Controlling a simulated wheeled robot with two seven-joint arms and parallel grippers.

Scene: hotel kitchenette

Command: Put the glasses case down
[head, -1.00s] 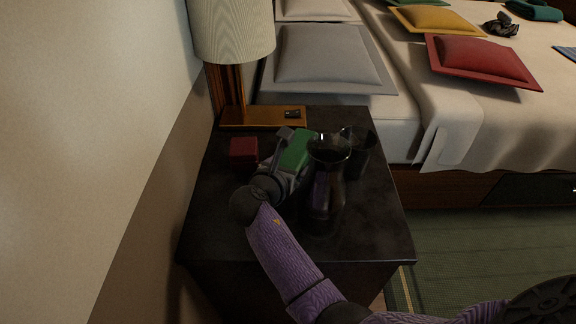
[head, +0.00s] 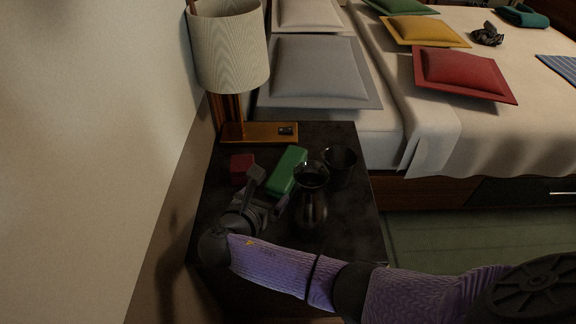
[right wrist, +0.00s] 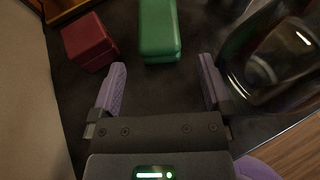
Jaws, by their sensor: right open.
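The green glasses case (head: 288,170) lies on the dark bedside table (head: 340,222), between a small red box and a glass carafe. In the right wrist view the case (right wrist: 159,30) lies just beyond my fingertips, with a gap between. My right gripper (head: 268,189) is open and empty at the near end of the case; its two purple-padded fingers (right wrist: 160,72) stand wide apart in the wrist view. My left gripper is not in view.
The red box (head: 242,168) is left of the case. The glass carafe (head: 312,196) stands close to the right finger, with a dark glass (head: 340,162) behind it. A lamp (head: 230,60) stands at the back. The table's front right is bare.

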